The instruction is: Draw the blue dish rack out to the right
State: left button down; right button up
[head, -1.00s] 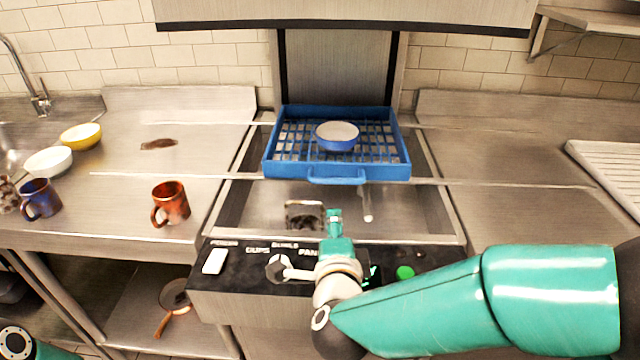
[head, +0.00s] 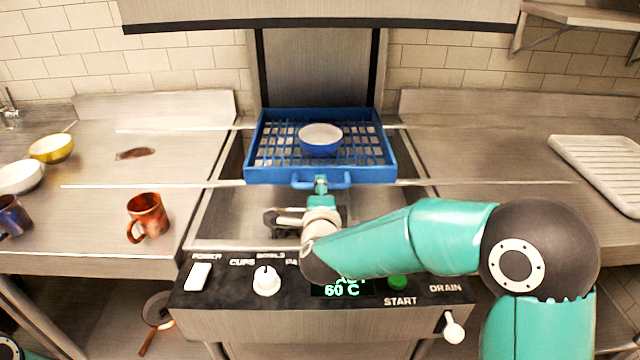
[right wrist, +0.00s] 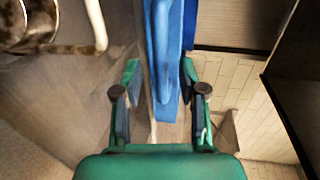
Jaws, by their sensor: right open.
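The blue dish rack (head: 255,148) sits over the steel well of the machine, on rails that run left and right. A blue bowl with a white inside (head: 320,140) stands in it. The rack's blue front handle (head: 341,182) faces me. My right gripper (head: 321,183) is at the handle's middle in the head view. In the right wrist view my right gripper (right wrist: 160,92) is open, with the blue handle (right wrist: 168,100) between its fingers and space beside it. My left gripper is out of view.
A ridged white drainboard (head: 600,170) lies on the right counter, which is otherwise clear near the rack. A copper mug (head: 148,216) and several bowls stand on the left. The control panel (head: 230,285) is below my right arm.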

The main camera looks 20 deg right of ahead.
jog(key=shift+x, duration=1.6)
grip_shut()
